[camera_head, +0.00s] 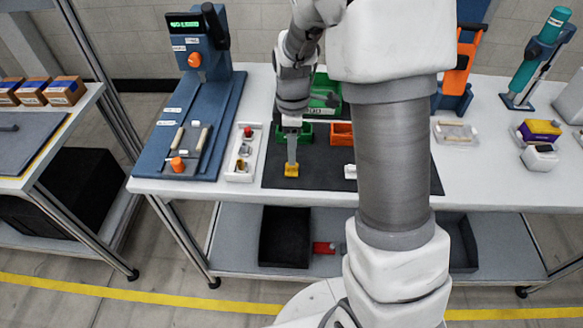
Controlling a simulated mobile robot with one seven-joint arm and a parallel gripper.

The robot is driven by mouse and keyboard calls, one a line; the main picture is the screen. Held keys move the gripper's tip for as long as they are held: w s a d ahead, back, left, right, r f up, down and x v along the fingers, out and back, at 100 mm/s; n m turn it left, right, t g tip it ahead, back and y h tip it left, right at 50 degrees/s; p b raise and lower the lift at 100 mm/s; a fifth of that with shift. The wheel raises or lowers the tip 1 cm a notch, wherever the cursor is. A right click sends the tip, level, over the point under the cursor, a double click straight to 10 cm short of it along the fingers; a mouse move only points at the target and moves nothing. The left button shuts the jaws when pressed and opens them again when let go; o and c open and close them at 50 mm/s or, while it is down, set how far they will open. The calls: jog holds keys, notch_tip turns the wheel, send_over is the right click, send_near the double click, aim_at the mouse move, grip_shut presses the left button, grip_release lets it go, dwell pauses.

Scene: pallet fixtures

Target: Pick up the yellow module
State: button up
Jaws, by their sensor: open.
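The yellow module (291,171) is a small yellow block on the dark mat (320,177), near the front edge of the table. My gripper (292,162) points straight down at it from above. The fingers come down to the top of the module, and I cannot tell from this view whether they touch it or straddle it. The gripper is open. The module's upper part is partly covered by the fingers, and my own arm hides part of the mat to the right.
Left of the mat stand a white tray (231,174) with small parts and a blue press fixture (215,125). Green (306,135) and orange (341,133) bins stand behind. A small white block (350,172) lies to the right. Bare mat lies between the module and the white block.

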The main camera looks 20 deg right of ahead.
aim_at(292, 168)
jog(key=shift+w+a+f, duration=0.1)
jog(key=shift+w+f, duration=0.05)
jog(key=shift+f, duration=1.2)
jog(key=shift+w+f, duration=0.1)
jog(key=shift+f, duration=1.2)
grip_shut()
